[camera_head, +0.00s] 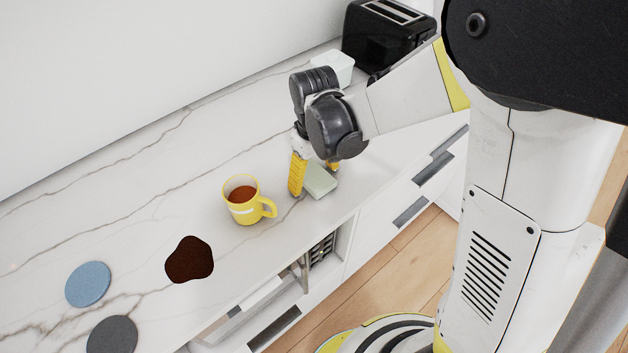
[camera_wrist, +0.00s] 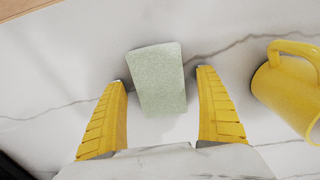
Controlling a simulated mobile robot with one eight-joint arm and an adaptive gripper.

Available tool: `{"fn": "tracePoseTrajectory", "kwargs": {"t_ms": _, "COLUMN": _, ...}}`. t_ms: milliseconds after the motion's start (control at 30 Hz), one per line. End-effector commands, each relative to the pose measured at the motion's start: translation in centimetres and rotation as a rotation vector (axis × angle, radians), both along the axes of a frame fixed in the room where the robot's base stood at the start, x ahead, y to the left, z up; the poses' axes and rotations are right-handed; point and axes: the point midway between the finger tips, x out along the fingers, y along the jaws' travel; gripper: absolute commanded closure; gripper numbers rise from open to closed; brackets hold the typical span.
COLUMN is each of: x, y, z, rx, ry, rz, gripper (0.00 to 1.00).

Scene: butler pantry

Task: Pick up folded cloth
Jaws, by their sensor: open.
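The folded cloth (camera_head: 320,183) is a pale green, rectangular pad lying on the marble counter, partly hidden by my gripper in the head view. It shows in full in the wrist view (camera_wrist: 158,78). My gripper (camera_head: 312,178) is open, with its yellow fingers pointing down at the counter. In the wrist view the fingers (camera_wrist: 162,76) stand apart on the left and right of the cloth, with a gap on each side. Nothing is held. Whether the fingertips touch the counter I cannot tell.
A yellow mug (camera_head: 243,208) with brown liquid stands close left of my gripper. A dark brown spill (camera_head: 189,260), a blue coaster (camera_head: 88,284) and a grey coaster (camera_head: 112,336) lie further left. A white block-like object (camera_head: 338,66) and a black toaster (camera_head: 385,35) are behind.

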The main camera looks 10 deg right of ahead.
Motion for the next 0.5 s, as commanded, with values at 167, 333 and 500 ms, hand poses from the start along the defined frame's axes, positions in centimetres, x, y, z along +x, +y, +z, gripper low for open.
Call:
{"fn": "tracePoseTrajectory", "kwargs": {"t_ms": 167, "x": -0.01, "y": -0.01, "z": 0.03, "rx": 0.000, "ry": 0.000, "rz": 0.000, "gripper": 0.16}}
{"fn": "tracePoseTrajectory", "kwargs": {"t_ms": 333, "x": -0.01, "y": -0.01, "z": 0.04, "rx": 0.000, "ry": 0.000, "rz": 0.000, "gripper": 0.65}}
{"fn": "tracePoseTrajectory", "kwargs": {"t_ms": 500, "x": 0.00, "y": 0.00, "z": 0.05, "rx": 0.000, "ry": 0.000, "rz": 0.000, "gripper": 0.73}}
